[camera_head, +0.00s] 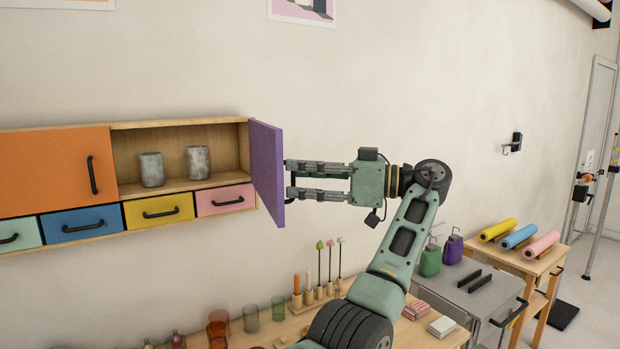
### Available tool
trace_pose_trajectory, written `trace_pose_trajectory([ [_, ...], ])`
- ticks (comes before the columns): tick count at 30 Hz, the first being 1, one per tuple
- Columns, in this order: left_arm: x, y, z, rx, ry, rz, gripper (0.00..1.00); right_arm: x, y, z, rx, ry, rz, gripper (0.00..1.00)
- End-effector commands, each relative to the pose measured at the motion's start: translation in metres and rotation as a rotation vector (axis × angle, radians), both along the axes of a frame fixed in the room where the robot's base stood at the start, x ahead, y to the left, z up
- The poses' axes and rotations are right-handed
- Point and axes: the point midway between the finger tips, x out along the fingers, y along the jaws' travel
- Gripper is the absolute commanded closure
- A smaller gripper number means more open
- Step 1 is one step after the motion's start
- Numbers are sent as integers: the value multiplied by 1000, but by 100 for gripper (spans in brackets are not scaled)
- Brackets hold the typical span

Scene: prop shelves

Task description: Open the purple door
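The purple door (266,172) stands swung out from the right end of the wall cabinet (180,134), so the compartment behind it is uncovered. Two grey cups (151,170) (198,162) stand inside.
An orange door (55,170) and several coloured drawers (81,222) are shut. Below, a wooden table (290,325) holds glasses, pegs and small boxes. A grey cart (470,296) and a stand with coloured rolls (520,236) are at right.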

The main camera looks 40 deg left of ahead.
Motion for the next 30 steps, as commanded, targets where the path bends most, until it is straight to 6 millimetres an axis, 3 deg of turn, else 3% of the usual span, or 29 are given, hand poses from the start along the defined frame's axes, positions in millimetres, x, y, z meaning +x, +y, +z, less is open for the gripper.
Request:
trace_pose_trajectory([
  [16, 5, 0, -6, -9, 10, -12, 75, 4, -2, -1, -2, -6, -2, 60],
  [26, 23, -49, 0, -1, 6, -12, 75, 3, 0, -1, 0, -4, -2, 60],
  [30, 25, -56, 0, -6, 1, 2, 75, 2, 0, -1, 0, -4, -2, 60],
])
